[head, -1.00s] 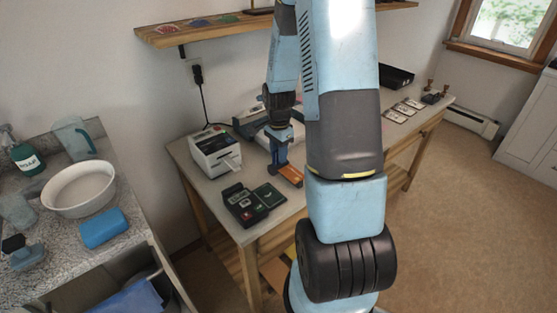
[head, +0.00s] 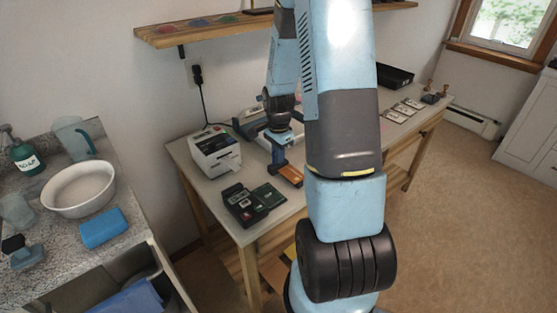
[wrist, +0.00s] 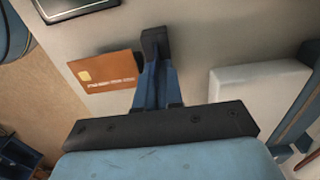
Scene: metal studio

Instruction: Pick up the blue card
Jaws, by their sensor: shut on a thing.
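An orange card (wrist: 107,72) with a chip and a line of print shows in the wrist view, sticking out to the left of my gripper (wrist: 155,45). My gripper's fingers are together on the card's edge, and the finger hides that part of it. In the head view the orange card (head: 291,175) is at the tips of my gripper (head: 279,163), low over the worktable (head: 295,200). I cannot tell whether the card touches the table. I see no blue card.
A white printer (head: 215,152) stands left of my gripper. A dark card terminal (head: 243,204) is at the near table edge. Several small cards (head: 403,110) lie farther right. A wall shelf (head: 190,30) hangs above the table. A counter with a white bowl (head: 78,190) is at left.

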